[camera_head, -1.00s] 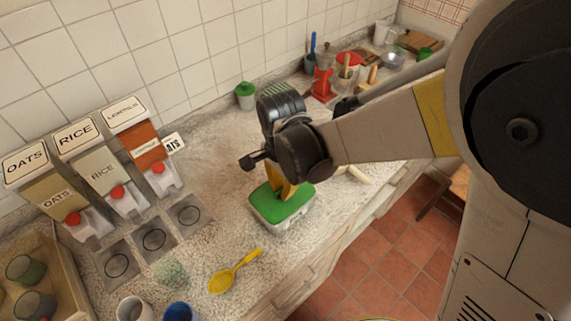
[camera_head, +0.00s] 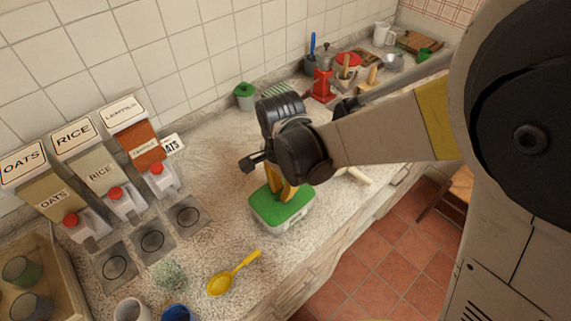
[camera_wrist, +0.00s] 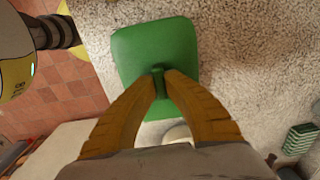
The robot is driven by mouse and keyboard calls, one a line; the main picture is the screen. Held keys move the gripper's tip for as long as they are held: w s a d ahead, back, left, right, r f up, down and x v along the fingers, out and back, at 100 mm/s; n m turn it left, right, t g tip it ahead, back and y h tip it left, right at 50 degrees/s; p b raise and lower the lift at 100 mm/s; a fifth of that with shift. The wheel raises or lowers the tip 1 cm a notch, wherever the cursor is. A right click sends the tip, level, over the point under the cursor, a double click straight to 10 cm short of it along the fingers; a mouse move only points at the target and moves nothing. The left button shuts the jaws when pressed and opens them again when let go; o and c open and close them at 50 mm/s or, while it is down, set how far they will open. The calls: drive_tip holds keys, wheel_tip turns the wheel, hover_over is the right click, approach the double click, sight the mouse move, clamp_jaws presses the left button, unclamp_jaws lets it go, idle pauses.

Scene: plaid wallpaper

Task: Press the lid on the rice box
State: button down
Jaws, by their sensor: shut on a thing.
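The rice box (camera_head: 283,226) is a pale, clear-sided container on the speckled counter. Its green lid (camera_head: 290,208) lies over its top; whether it is fully seated all round I cannot tell. The lid also fills the upper middle of the wrist view (camera_wrist: 150,48). My gripper (camera_head: 283,190) points down onto the lid from above. In the wrist view, its yellow-brown fingers (camera_wrist: 160,84) are shut on the small green handle of the lid. The box below is mostly hidden by the lid in the wrist view.
Dispensers for oats, rice (camera_head: 102,175) and lentils stand against the wall at left. A yellow spoon (camera_head: 232,273) lies in front of the box. A green-lidded jar (camera_head: 245,96) and several kitchen items stand behind. The counter's front edge is close on the right.

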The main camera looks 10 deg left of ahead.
drive_tip(key=c, duration=1)
unclamp_jaws()
drive_tip(key=shift+r, duration=0.15)
drive_tip(key=shift+r+p, duration=2.5)
drive_tip(key=shift+r, duration=0.9)
drive_tip(key=shift+c, duration=0.3)
clamp_jaws()
